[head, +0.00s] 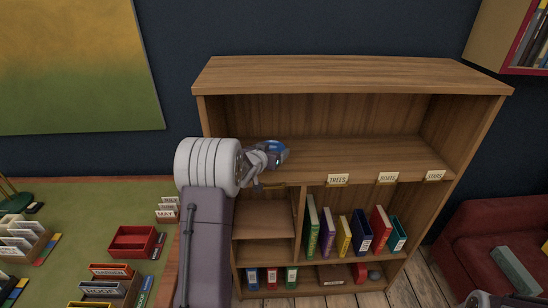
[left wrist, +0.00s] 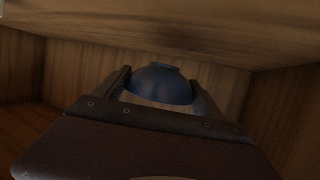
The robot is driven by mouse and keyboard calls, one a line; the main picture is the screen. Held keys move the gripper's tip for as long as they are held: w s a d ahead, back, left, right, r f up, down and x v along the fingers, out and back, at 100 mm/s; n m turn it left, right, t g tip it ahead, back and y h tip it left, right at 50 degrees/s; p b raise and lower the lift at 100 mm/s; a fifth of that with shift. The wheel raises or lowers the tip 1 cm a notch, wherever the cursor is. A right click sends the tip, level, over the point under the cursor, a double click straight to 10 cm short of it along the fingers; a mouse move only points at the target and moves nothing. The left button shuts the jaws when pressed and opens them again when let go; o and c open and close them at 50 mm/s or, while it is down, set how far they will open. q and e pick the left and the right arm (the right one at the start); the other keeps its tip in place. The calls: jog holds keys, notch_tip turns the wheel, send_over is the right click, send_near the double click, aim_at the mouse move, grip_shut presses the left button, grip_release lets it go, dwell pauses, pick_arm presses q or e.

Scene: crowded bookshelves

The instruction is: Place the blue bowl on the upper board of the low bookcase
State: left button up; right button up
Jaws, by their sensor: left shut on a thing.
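The blue bowl (head: 277,150) is between the fingers of my left gripper (head: 268,156), which is shut on it. They are in the left part of the bookcase's open upper bay, and the bowl appears over the upper board (head: 350,160). The bowl also shows between the two dark fingers in the left wrist view (left wrist: 160,85). My left forearm hides part of the bookcase's left side. I cannot tell whether the bowl touches the board. A piece of my right arm shows at the bottom right corner; its jaws cannot be made out.
The bookcase's top (head: 350,75) overhangs the bay. Labels TREES (head: 338,180), BOATS (head: 388,178) and a third line the board's front edge. The board is clear to the right. Several books stand below. A green desk (head: 70,200) is left, a red sofa (head: 490,235) right.

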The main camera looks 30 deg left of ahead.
pick_arm(q)
jog(key=shift+s+a, duration=0.1)
jog(key=shift+a, duration=0.05)
notch_tip(320, 180, down, 4)
jog(key=shift+f+b, duration=0.1)
jog(key=shift+b, duration=0.2)
